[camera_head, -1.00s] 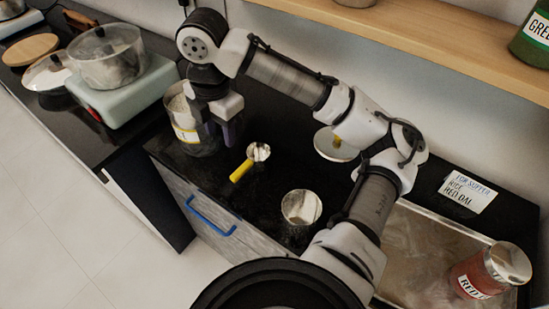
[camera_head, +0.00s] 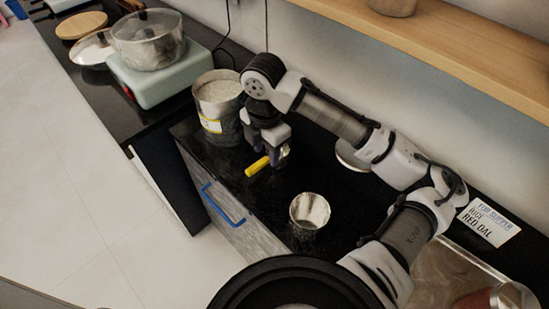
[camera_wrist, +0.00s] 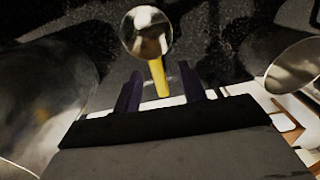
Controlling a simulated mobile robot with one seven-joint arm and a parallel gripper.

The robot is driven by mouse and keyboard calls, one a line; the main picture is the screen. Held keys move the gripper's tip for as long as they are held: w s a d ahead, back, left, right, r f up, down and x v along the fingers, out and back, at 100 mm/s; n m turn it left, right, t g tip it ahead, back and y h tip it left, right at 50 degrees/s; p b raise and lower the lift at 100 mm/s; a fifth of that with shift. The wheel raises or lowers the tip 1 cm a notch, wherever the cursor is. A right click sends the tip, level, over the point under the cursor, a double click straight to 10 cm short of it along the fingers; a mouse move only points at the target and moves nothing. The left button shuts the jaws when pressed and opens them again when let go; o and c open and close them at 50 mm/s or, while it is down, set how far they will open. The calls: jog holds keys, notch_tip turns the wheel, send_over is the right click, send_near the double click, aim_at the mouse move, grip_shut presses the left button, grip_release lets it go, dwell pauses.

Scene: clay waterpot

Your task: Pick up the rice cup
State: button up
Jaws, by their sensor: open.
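A small metal measuring cup with a yellow handle (camera_head: 257,166) lies on the black counter. In the wrist view its round bowl (camera_wrist: 146,32) is beyond my fingertips and its yellow handle points back between my two fingers. My gripper (camera_head: 274,154) is open, over the cup in the head view, and hides most of the bowl there. My gripper (camera_wrist: 160,76) straddles the handle in the wrist view, with a gap on both sides. I cannot tell how high the fingers are above the handle. No label on the cup is legible.
A tall canister of white grains (camera_head: 213,112) stands left of my gripper. An empty-looking metal cup (camera_head: 309,211) stands nearer, to the right. A metal lid (camera_head: 350,156) lies behind. A pot (camera_head: 148,42) sits on a stove. A wooden shelf (camera_head: 470,45) overhangs the back.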

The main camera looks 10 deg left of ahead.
aim_at(264, 159)
jog(key=shift+w+a+f+p, duration=0.1)
jog(key=shift+f+p, duration=0.15)
jog(key=shift+f, duration=0.6)
jog(key=shift+s+a+f+p, duration=0.1)
jog(key=shift+f+p, duration=0.1)
jog(key=shift+f, duration=0.7)
jog(key=shift+w+a+f+p, duration=0.1)
jog(key=shift+f+p, duration=0.15)
jog(key=shift+f, duration=0.6)
grip_shut()
